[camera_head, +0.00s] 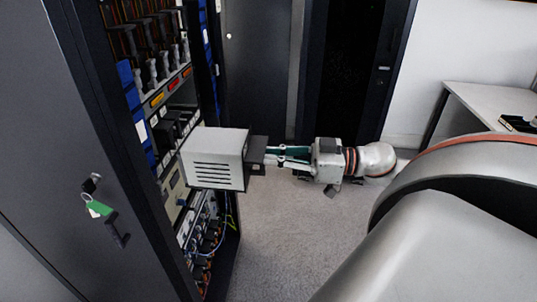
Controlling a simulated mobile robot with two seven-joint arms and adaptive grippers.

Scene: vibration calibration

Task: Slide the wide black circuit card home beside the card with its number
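My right gripper (277,157) comes in from the right at mid-picture. Its fingers are close together and meet a black block (257,151) on the right end of a pale grey box (219,158) with slots in its side. The gripper appears shut on this block. The box's left end overlaps the open equipment rack in the picture; I cannot tell whether it is inside or in front. Black cards (150,38) stand in a row in the rack's upper part. I cannot make out which one is the wide card, and no card number is legible. My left gripper is not in view.
The dark rack door (60,150) fills the left, with keys and a green tag (99,208) hanging from its lock. Cables (211,240) show low in the rack. The carpet (290,235) is clear. A white desk (490,103) stands at the right.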

